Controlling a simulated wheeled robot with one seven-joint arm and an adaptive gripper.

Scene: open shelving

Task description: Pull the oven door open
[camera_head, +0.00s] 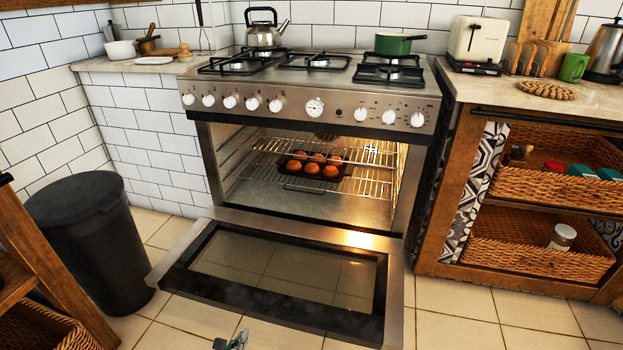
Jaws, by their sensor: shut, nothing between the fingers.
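The oven (312,120) stands in the middle, a steel range with a row of white knobs. Its oven door (385,275) is swung down, about flat, with a dark glass panel facing up and its front edge toward me. The oven cavity is in full view and lit at the right side. Part of my gripper (237,340) shows at the bottom edge, just in front of the door's front edge. It is shut and empty, apart from the door as far as I can see. The rest of it is out of frame.
A muffin tray (287,170) with brown muffins sits on the wire rack. A black bin (92,250) stands left of the door. A wooden unit with wicker baskets (530,258) is on the right. Tiled floor (470,325) is clear at the front right.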

